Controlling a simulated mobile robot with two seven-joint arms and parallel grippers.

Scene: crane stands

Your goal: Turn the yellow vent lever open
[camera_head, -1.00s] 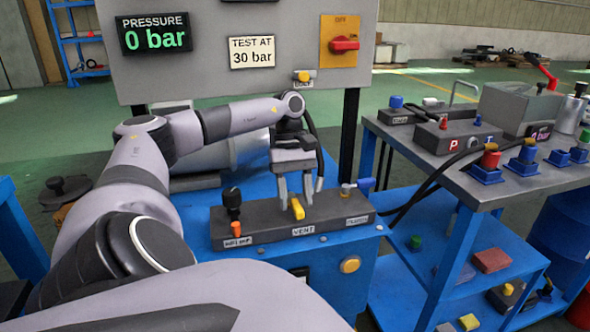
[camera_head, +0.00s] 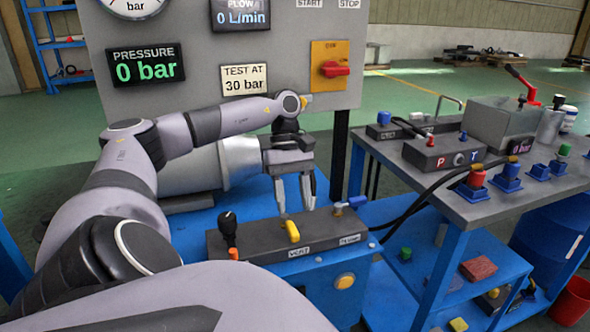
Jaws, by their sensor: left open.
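The yellow vent lever (camera_head: 292,231) stands on the dark valve block (camera_head: 262,243), above the label "VENT". The lever leans a little to the left in the picture. My left gripper (camera_head: 296,206) points down, just behind and above the block. Its two fingers are apart and nothing shows between them. The fingertips appear clear of the lever. My right gripper is not in the picture.
A black-knobbed lever (camera_head: 229,228) stands left of the vent lever and a blue-handled valve (camera_head: 350,203) stands right of it. The panel's pressure display (camera_head: 145,65) reads 0 bar. A side table (camera_head: 450,190) with fittings and hoses stands at the right.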

